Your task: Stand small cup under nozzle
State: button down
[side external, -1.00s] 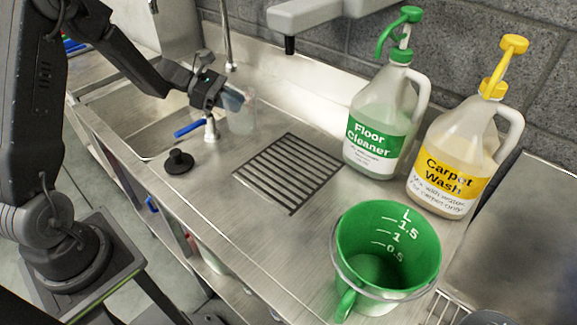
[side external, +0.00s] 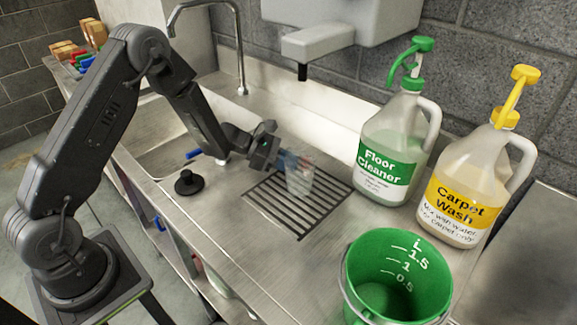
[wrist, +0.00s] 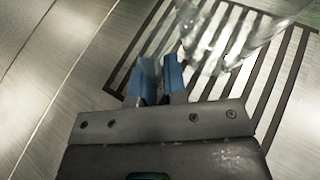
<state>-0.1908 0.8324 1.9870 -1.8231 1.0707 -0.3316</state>
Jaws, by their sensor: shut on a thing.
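The small clear cup (side external: 300,181) is upright over the slotted drain grate (side external: 272,206) in the side view. I cannot tell whether its base touches the grate. My gripper (side external: 288,162) is shut on the cup's left side with its blue fingertips. In the wrist view, the blue fingers (wrist: 157,80) meet the cup (wrist: 215,38), whose clear outline is blurred against the slots. The black nozzle (side external: 302,72) hangs from the white dispenser (side external: 318,43) on the wall, above and behind the grate.
A floor cleaner jug (side external: 388,150) and a carpet wash jug (side external: 462,195) stand right of the grate. A green measuring bucket (side external: 398,285) is at the front right. A black stopper (side external: 189,183) sits left of the grate, near the sink (side external: 158,150) and tall faucet (side external: 240,60).

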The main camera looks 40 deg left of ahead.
jog(key=shift+f, duration=0.6)
jog(key=shift+f, duration=0.2)
jog(key=c, duration=1.2)
grip_release()
jog(key=shift+o, duration=0.2)
